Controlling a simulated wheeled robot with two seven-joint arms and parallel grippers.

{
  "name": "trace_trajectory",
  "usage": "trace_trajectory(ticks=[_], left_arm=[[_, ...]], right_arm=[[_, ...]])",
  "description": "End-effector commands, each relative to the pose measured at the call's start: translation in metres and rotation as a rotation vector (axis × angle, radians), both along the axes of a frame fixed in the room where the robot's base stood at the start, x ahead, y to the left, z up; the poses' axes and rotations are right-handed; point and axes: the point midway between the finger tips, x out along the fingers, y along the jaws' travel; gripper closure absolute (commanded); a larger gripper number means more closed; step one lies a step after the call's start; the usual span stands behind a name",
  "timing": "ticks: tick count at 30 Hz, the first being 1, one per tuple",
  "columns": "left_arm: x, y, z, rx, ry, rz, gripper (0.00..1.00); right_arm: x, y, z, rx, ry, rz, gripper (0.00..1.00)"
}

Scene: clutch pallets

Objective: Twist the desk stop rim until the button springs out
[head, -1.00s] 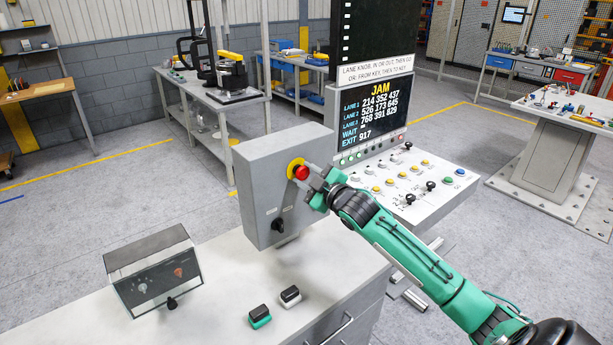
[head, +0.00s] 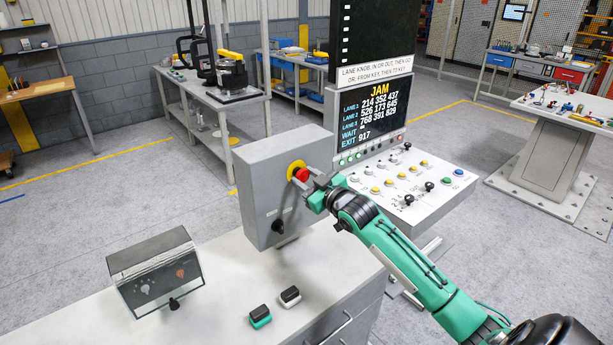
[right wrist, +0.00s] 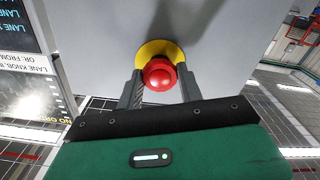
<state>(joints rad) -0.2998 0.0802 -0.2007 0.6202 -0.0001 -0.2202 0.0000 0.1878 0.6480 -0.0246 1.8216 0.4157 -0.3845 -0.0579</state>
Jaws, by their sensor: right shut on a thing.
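The red stop button (head: 301,174) sits on a yellow collar (head: 293,167) on the face of a grey box (head: 262,190) that stands on the light desk. My right gripper (head: 307,176) reaches the button from the right, its fingers on either side of the red head and shut on its rim. In the right wrist view the red button (right wrist: 159,74) lies between the two dark fingertips, with the yellow ring (right wrist: 152,50) behind it. I cannot tell whether the button is pressed in or out. My left gripper is not in view.
A black knob (head: 278,226) is on the box below the button. A small covered control box (head: 155,272) and two switch blocks (head: 290,296) stand on the desk. A sloped console (head: 415,190) with a screen reading JAM (head: 372,110) stands behind my right arm.

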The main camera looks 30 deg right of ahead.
Motion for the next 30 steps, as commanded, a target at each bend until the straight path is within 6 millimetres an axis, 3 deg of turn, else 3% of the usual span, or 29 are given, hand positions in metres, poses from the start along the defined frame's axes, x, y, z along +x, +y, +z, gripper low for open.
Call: trace_trajectory(ticks=[12, 27, 28, 30], left_arm=[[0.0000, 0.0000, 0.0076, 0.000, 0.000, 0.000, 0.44], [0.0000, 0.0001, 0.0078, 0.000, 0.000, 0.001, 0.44], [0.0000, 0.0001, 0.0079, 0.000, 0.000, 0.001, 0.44], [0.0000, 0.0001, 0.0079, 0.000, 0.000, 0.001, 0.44]], right_arm=[[0.0001, -0.0003, 0.0010, 0.179, 0.012, 0.000, 0.86], [0.0001, -0.0002, 0.0011, 0.197, 0.012, 0.000, 0.86], [0.0001, -0.0003, 0.0012, 0.197, 0.012, 0.000, 0.59], [0.0001, -0.0003, 0.0012, 0.196, 0.012, 0.000, 0.45]])
